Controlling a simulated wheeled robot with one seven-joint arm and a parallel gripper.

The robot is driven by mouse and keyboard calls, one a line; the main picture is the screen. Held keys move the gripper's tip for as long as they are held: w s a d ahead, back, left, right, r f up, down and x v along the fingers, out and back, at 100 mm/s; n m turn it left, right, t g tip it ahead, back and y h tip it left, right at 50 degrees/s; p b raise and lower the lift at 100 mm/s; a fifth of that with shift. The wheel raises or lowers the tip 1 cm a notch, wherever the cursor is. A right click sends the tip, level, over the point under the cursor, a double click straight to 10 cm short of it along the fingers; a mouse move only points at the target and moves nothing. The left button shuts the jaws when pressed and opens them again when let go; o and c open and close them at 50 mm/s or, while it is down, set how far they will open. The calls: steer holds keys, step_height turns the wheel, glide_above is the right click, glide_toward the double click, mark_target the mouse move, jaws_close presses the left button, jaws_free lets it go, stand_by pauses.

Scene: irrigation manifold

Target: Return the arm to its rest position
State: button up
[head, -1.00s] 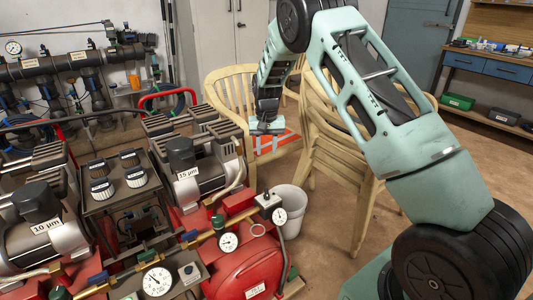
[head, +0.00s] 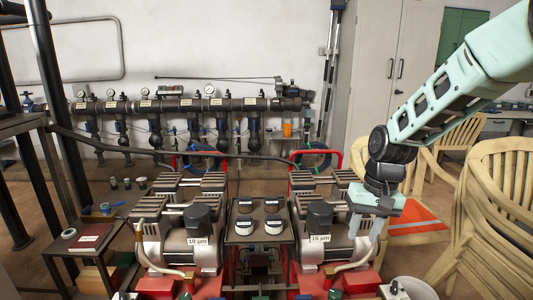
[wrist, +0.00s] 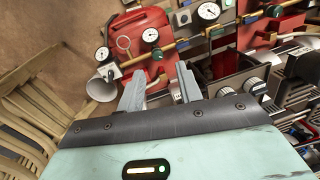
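My gripper (head: 378,218) hangs at the end of my mint-green arm on the right of the head view, pointing down beside the machine labelled 15 µm (head: 320,215). In the wrist view my gripper's (wrist: 160,88) two grey fingers stand apart with nothing between them. Beyond them are a red tank (wrist: 140,40), dial gauges (wrist: 150,35) and brass pipework. My arm reaches in from the upper right of the head view and is bent at the wrist.
A machine labelled 10 µm (head: 199,218) stands left of a panel with several black-and-white knobs (head: 273,226). A dark manifold pipe (head: 180,105) with gauges runs along the back wall. Beige chairs (head: 498,205) stand at right, near my arm. A side table (head: 88,238) is at left.

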steer(key=s+a+r+n+p, duration=0.2)
steer(key=s+a+r, duration=0.2)
steer(key=s, duration=0.4)
steer(key=s+a+r+n+p, duration=0.1)
steer(key=s+a+r+n, duration=0.3)
steer(key=s, duration=0.4)
steer(key=s+r+n+h+p, duration=0.1)
steer(key=s+r+n+p, duration=0.1)
steer(key=s, duration=1.1)
steer(key=shift+a+p, duration=0.2)
steer(key=shift+p, duration=0.1)
steer(key=shift+w, duration=0.1)
